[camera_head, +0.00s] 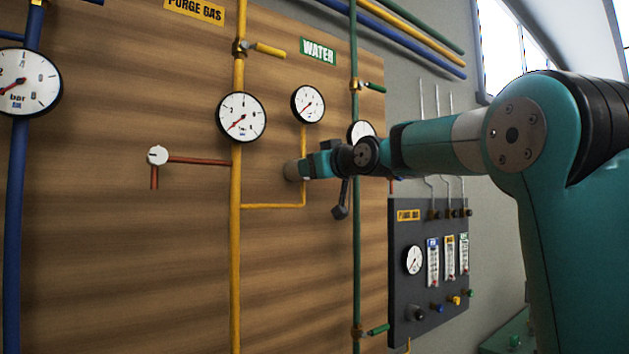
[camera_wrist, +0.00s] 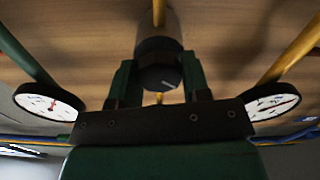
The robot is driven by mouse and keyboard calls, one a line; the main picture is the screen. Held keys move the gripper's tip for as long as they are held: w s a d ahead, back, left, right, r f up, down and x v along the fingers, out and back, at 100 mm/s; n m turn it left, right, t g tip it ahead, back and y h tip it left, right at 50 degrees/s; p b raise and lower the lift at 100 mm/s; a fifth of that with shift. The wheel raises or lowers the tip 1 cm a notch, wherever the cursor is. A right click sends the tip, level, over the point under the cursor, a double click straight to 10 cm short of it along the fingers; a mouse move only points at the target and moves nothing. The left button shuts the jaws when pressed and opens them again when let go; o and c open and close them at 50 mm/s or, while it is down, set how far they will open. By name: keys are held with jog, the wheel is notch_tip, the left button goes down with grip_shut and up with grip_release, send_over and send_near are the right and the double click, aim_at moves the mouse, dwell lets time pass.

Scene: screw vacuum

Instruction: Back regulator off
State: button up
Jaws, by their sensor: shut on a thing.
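Another gauge (camera_head: 242,117) sits on the main yellow pipe; both needles point lower left.
A green pipe (camera_head: 355,250) runs vertically behind my wrist, with a gauge (camera_head: 361,131) partly hidden by it. A red pipe (camera_head: 200,161) with a small white dial stands to the left. A dark panel (camera_head: 400,285) with flow tubes and knobs is at lower right.

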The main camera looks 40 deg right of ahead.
jog(key=n+b, duration=0.3)
jog(key=shift+f+b, duration=0.25)
jog(key=shift+b, duration=0.05)
jog(key=shift+a+r+n+b, duration=0.1)
jog(key=shift+r+n+b, duration=0.1)
jog(key=shift+n+b, duration=1.35)
jog(key=shift+n+p, duration=0.35)
jog(key=shift+n, duration=0.1)
jog(key=o, duration=0.9)
jog(key=shift+s+d+b, duration=0.15)
jog(key=shift+s+b, duration=1.15)
jog(key=shift+s, duration=3.05)
jog(key=shift+s+d+b, duration=0.15)
jog(key=shift+s+b, duration=1.1)
jog(key=shift+s, duration=3.1)
